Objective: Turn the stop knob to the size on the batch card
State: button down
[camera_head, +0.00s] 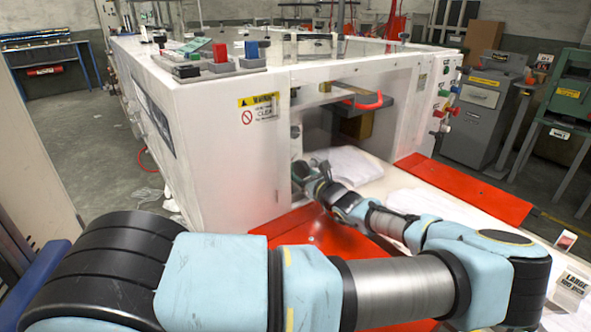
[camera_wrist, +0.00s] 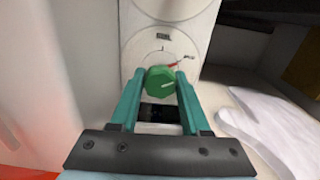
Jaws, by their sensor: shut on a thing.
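The dial bears small dark labels and a red mark at the knob's upper right; the labels are too blurred to read. My gripper (camera_wrist: 158,82) has its green fingers on both sides of the knob and is shut on it. In the head view my gripper (camera_head: 308,176) reaches into the machine's opening; the knob is hidden there.
The white machine (camera_head: 235,150) with a warning label stands left of my gripper. White film or gloves (camera_head: 350,165) lie on the bed beside it. Red panels (camera_head: 465,188) flank the bed. A red handle (camera_head: 370,102) hangs above the opening.

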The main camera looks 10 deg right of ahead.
jog(key=m+p, duration=0.3)
jog(key=m, duration=0.2)
jog(key=shift+r, duration=0.1)
jog(key=m+p, duration=0.1)
jog(key=m, duration=0.5)
jog(key=shift+m, duration=0.3)
dwell(0.3)
jog(key=shift+c, duration=1.9)
grip_release()
jog(key=b+v, duration=0.3)
jog(key=v, duration=0.6)
jog(key=shift+s+d, duration=0.45)
jog(key=shift+s, duration=0.35)
